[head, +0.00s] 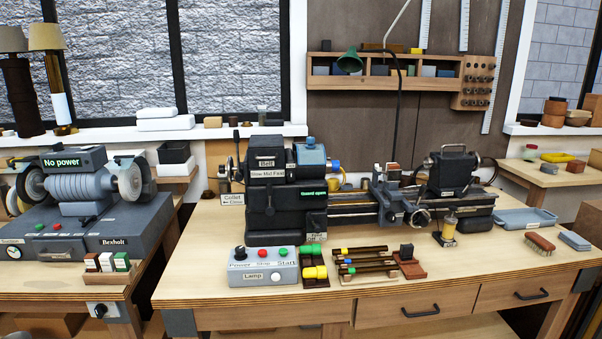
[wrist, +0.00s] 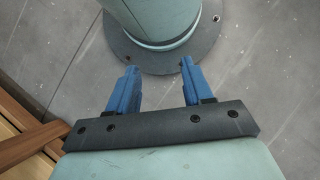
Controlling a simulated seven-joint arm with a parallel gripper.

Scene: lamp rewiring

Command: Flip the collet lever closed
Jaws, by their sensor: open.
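The small lathe (head: 268,190) stands on the wooden workbench in the head view. A thin upright lever with a dark knob (head: 236,135) rises at the left end of its headstock and looks like the collet lever. A sign reading "Collet" and "Close" with a left-pointing arrow (head: 232,200) is below it. My gripper (wrist: 159,82) shows only in the wrist view. Its two blue fingers are apart with nothing between them, over the grey floor beside my round base. It is away from the lathe, and the lever is not in the wrist view.
A control box (head: 263,267) with a knob and buttons sits at the bench's front left. Tool holders (head: 365,262) lie beside it. A bench grinder (head: 80,190) stands on the left bench. A thin lamp stem (head: 397,110) rises behind the lathe.

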